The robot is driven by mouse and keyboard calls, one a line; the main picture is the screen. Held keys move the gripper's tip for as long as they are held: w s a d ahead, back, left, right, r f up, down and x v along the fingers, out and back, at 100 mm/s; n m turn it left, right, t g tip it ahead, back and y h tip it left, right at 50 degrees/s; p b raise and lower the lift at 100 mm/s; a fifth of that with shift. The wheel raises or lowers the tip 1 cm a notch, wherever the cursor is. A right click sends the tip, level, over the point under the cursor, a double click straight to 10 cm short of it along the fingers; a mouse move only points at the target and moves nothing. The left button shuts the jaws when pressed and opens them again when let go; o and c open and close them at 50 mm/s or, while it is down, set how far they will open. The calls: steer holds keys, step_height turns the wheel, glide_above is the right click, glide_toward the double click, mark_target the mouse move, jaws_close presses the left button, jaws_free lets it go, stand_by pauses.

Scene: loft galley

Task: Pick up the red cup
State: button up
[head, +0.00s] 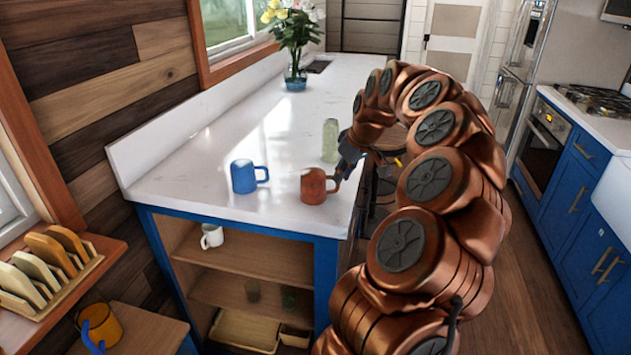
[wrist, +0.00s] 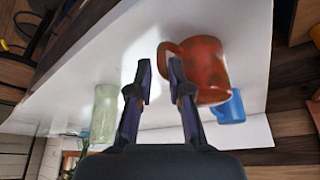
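The red cup (head: 314,187) stands upright on the white counter near its front right corner, with its handle to the right. It also shows in the wrist view (wrist: 208,68), with its handle at left. My gripper (head: 345,166) is close to the handle side of the cup in the head view. In the wrist view my gripper (wrist: 159,66) has its two fingers apart, with part of the handle showing between them. The right finger overlaps the handle in the picture. I cannot tell whether either finger touches the cup.
A blue mug (head: 244,177) stands left of the red cup. A flower vase (head: 295,78) is farther back on the white counter (head: 215,150). Open shelves below hold a white mug (head: 211,236).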

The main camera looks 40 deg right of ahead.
mark_target(338, 190)
steer(key=p+x, duration=0.1)
steer(key=x, duration=0.2)
steer(key=shift+w+a, duration=0.1)
steer(key=shift+c, duration=0.4)
jaws_close()
